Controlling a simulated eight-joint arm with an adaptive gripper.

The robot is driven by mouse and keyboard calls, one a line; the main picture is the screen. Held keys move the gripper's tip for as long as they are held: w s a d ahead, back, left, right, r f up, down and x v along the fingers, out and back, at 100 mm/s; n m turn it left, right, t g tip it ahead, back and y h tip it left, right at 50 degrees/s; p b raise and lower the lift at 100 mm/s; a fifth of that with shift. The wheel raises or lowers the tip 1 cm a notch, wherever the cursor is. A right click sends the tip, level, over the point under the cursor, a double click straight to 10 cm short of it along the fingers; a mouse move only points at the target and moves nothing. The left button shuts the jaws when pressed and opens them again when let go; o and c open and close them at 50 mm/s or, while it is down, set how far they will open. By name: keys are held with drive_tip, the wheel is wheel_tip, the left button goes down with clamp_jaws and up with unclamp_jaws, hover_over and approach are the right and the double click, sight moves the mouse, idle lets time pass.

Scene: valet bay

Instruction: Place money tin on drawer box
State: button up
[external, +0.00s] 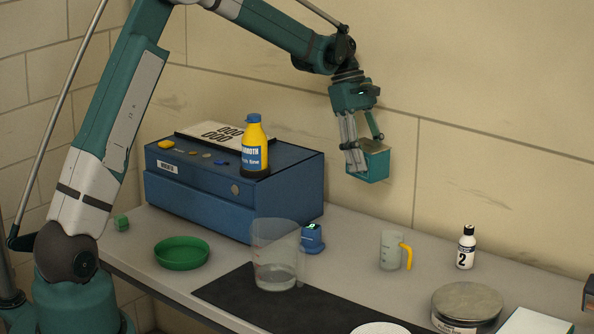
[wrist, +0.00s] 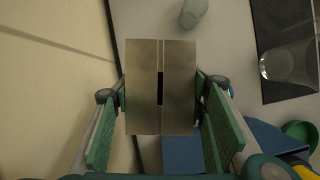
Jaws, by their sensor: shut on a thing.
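The money tin (external: 374,167) is a small teal box. In the wrist view its metal lid (wrist: 142,88) shows a dark slot in the middle. My gripper (external: 362,150) is shut on the tin, one finger on either side, and holds it in the air, to the right of the drawer box. The drawer box (external: 205,207) is a blue cabinet at the back left of the table. A corner of blue at the bottom of the wrist view (wrist: 182,153) looks like the drawer box. The tin's far underside is hidden.
A yellow bottle (external: 254,150), a printed card (external: 213,134) and several small pieces occupy much of the drawer box's top; its right rear part looks bare. Below stand a clear beaker (external: 275,250), blue item (external: 312,240), measuring cup (external: 390,252) and green dish (external: 181,252).

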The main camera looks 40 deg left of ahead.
wheel_tip(320, 180, up, 17)
drive_tip(key=s+a+n+t+p, duration=0.1)
drive_tip(key=s+a+p, duration=0.15)
drive_tip(key=a, duration=0.95)
drive_tip(key=s+a+n+p, duration=0.15)
drive_tip(key=a+p, duration=0.25)
drive_tip(key=a, duration=0.8)
drive_tip(key=f, duration=0.4)
drive_tip(key=shift+s+d+f, duration=0.25)
drive_tip(key=shift+s+f, duration=0.05)
drive_tip(key=shift+f, duration=0.1)
approach(294, 155)
drive_tip(key=shift+s+d+f, duration=0.1)
drive_tip(key=shift+s+d, duration=0.05)
drive_tip(key=shift+d, duration=0.65)
drive_tip(key=shift+f+p, duration=0.35)
drive_tip(key=shift+f, duration=1.5)
drive_tip(key=shift+f, duration=0.1)
